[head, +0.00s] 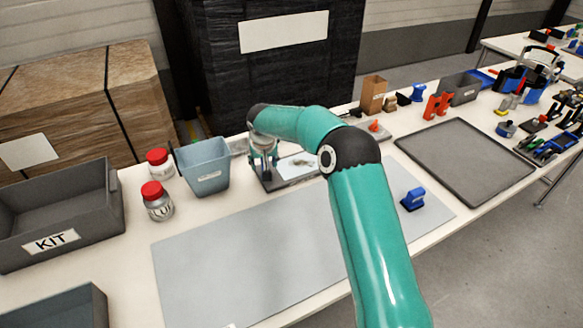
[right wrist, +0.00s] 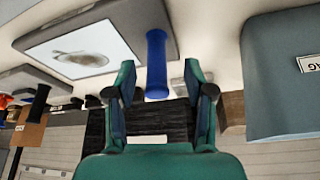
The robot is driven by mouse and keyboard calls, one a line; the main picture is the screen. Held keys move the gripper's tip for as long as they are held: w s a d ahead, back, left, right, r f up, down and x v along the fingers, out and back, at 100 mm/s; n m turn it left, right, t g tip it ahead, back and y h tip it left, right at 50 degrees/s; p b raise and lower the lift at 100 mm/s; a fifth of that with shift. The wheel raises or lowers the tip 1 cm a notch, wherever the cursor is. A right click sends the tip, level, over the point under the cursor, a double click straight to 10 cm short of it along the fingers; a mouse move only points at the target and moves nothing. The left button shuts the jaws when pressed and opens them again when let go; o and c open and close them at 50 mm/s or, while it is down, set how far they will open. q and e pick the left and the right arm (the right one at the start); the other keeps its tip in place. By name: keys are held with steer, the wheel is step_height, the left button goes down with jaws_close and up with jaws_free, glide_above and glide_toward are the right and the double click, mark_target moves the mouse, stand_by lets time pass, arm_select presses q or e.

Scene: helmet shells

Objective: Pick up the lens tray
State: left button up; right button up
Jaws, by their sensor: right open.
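The lens tray (head: 298,165), a flat dark-rimmed tray with a pale panel and a small lens-like shape on it, lies at the back of the table in the head view. In the right wrist view the tray (right wrist: 35,48) is at upper left, and a blue upright handle (right wrist: 157,50) stands at its edge. My right gripper (head: 263,160) is at the tray's left end. In the right wrist view my right gripper (right wrist: 160,78) is open, with one finger on each side of the handle and gaps between. My left gripper is out of view.
A blue-grey bin (head: 203,168) stands close left of the gripper, with red-capped jars (head: 157,202) beyond. A KIT box (head: 55,220) is at far left. A grey mat (head: 240,255) lies in front, with a blue part (head: 413,199) at its right end. An empty dark tray (head: 465,160) is at right.

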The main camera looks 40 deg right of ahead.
steer(key=x, duration=0.2)
steer(key=p+x, duration=0.1)
steer(key=x, duration=0.1)
steer(key=shift+d+f+p, duration=0.15)
steer(key=shift+d+p, duration=0.15)
steer(key=shift+w+f, duration=0.1)
steer(key=shift+f, duration=0.15)
jaws_close()
